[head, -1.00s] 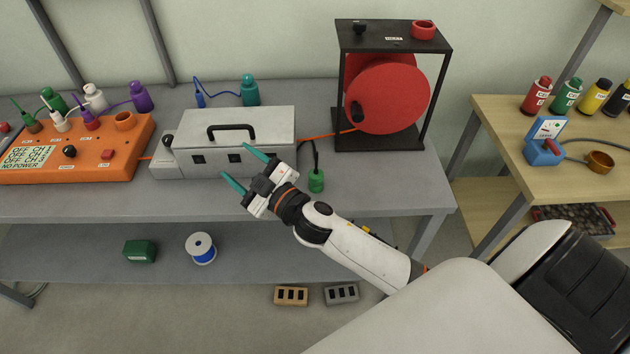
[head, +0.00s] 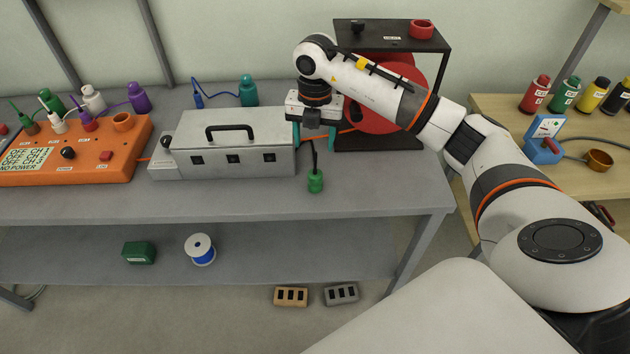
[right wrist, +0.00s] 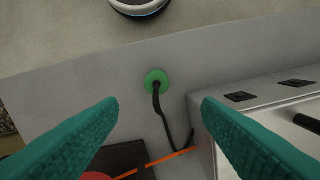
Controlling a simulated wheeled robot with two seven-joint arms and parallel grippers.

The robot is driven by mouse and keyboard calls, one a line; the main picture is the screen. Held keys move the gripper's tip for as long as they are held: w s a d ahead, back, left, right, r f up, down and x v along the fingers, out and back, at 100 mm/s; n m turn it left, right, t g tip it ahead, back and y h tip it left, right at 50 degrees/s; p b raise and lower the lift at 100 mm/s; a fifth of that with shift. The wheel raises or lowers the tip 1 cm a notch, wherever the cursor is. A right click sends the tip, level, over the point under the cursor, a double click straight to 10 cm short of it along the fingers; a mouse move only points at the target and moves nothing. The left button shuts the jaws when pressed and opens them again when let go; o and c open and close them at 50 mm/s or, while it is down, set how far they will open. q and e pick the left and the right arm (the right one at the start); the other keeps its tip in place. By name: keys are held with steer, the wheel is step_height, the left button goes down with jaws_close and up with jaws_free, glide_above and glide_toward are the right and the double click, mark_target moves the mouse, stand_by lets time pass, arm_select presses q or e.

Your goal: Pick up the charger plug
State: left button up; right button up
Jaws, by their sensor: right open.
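The charger plug appears to be the green cylinder (head: 315,181) with a black cord from its top, standing on the grey bench in front of the metal box's right end. In the right wrist view the green plug (right wrist: 156,80) shows from above, near the centre and beyond the fingertips, with its cord running down to the right. My right gripper (head: 318,138) points down over the bench behind the plug. It is open and empty, its teal fingers (right wrist: 158,106) spread wide and apart from the plug. My left gripper is out of view.
The grey metal box (head: 240,128) with a handle stands left of the gripper. A black frame with a red reel (head: 425,44) stands behind and right. An orange cable (right wrist: 160,162) crosses the bench near the fingers. The bench front around the plug is clear.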

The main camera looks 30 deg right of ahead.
mark_target(315, 173)
step_height(315, 173, down, 6)
steer(key=shift+s+d+f+p, duration=0.15)
steer(key=shift+f+p, duration=0.1)
steer(key=shift+p, duration=0.55)
steer(key=f, duration=0.1)
steer(key=f+p, duration=0.1)
steer(key=f, duration=0.2)
steer(key=shift+s+a+f+p, duration=0.1)
steer(key=shift+s+a+p, duration=0.1)
steer(key=shift+a+p, duration=0.1)
steer(key=shift+f, duration=0.6)
steer(key=c, duration=1.1)
